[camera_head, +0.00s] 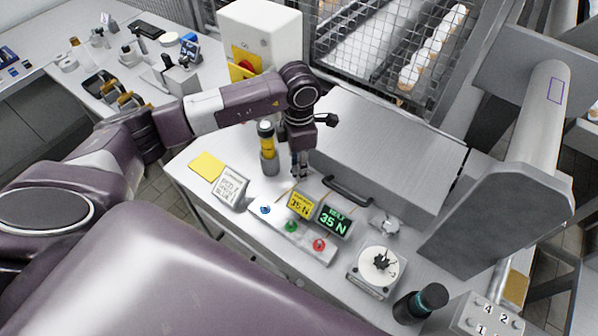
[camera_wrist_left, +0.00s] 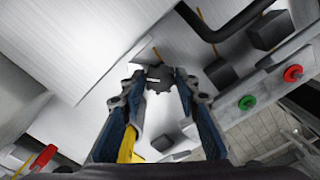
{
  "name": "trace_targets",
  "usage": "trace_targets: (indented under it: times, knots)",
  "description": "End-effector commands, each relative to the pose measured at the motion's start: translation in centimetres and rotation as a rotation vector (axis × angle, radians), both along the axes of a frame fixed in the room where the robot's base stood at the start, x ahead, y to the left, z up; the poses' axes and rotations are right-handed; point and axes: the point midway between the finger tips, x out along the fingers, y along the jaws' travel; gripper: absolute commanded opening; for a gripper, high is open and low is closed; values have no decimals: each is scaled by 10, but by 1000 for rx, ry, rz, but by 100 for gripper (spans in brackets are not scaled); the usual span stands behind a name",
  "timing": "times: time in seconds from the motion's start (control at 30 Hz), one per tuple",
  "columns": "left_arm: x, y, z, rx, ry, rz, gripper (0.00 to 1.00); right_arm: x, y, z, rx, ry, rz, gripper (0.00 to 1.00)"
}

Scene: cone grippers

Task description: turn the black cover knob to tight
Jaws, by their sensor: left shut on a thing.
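My left gripper (camera_head: 299,176) points down at the left end of the grey cover (camera_head: 385,140) in the head view. In the left wrist view its blue-lined fingers (camera_wrist_left: 160,74) are shut on the black cover knob (camera_wrist_left: 158,83), a dark lobed knob between the fingertips. In the head view the gripper hides this knob. Its tight mark cannot be read. My right gripper is not in view.
A black cover handle (camera_head: 347,191) lies right of the gripper. A yellow-and-grey cylinder (camera_head: 268,150) stands close on its left.

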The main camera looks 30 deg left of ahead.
Motion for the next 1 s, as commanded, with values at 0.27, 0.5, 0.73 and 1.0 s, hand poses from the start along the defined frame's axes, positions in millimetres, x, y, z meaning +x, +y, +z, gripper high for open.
trace_targets:
  times: [0.27, 0.5, 0.73, 1.0]
  knots:
    - [2, 1, -4, 1, -6, -262, 5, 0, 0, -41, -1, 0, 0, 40]
    - [2, 0, -3, 1, -6, -466, 5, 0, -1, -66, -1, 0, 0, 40]
    - [1, 1, -1, 2, -5, -608, 5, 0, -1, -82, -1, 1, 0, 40]
    - [1, 0, 1, -1, -5, -695, 5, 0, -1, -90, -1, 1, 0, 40]
